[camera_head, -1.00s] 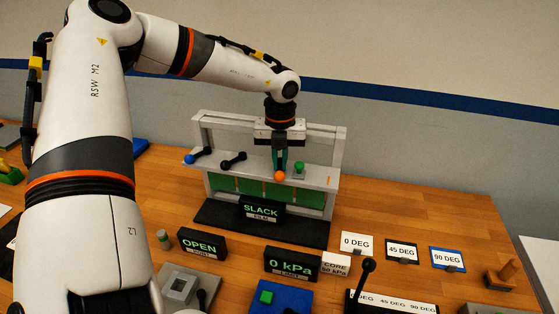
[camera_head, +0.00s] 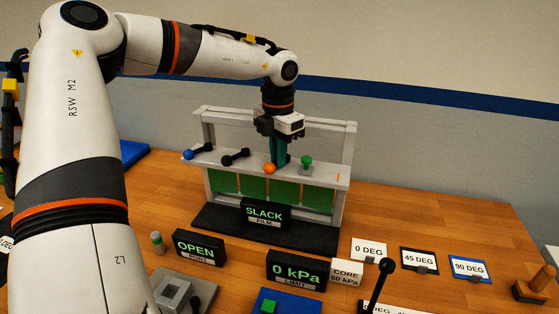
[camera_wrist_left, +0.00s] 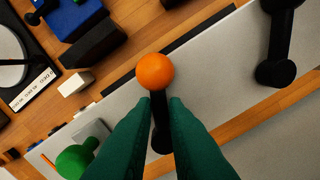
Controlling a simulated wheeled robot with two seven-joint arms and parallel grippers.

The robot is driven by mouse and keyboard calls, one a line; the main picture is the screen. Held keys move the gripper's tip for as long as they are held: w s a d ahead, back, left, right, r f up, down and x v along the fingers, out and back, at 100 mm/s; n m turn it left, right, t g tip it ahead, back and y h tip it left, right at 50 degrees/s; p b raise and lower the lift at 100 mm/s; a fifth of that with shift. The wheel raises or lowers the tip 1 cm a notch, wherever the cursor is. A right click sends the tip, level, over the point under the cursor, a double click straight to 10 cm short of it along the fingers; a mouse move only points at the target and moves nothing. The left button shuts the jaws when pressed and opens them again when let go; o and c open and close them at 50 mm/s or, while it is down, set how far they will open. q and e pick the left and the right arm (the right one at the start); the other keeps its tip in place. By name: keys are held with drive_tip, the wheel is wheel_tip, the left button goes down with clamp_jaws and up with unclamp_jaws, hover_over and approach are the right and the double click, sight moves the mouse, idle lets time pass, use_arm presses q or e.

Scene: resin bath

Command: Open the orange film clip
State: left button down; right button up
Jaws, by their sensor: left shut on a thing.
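The orange film clip is a dark lever ending in an orange ball (camera_head: 270,168), on the grey top rail of the film stand (camera_head: 330,173). My left gripper (camera_head: 277,164) comes down on it from above, its green fingers shut on the dark lever behind the ball. In the left wrist view the fingers (camera_wrist_left: 160,110) flank the lever, and the orange ball (camera_wrist_left: 154,72) shows beyond their tips. The lever's pivot is partly hidden by the fingers. A display reading SLACK FILM (camera_head: 265,213) stands in front of the stand. My right gripper is not in view.
A blue-ended lever (camera_head: 198,152) and a black lever (camera_head: 235,157) lie left on the rail; a green knob (camera_head: 307,162) stands close right of my fingers. Displays reading OPEN (camera_head: 199,246) and 0 kPa (camera_head: 296,270) stand in front. The table's right back is clear.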

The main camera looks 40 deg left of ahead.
use_arm(q)
drive_tip(key=shift+m, duration=1.2)
drive_tip(key=c, duration=1.7)
unclamp_jaws()
drive_tip(key=shift+r, duration=0.15)
wheel_tip(320, 180, up, 12)
drive_tip(key=shift+f+b, duration=0.1)
drive_tip(key=shift+b, duration=0.7)
drive_tip(key=shift+f, duration=0.1)
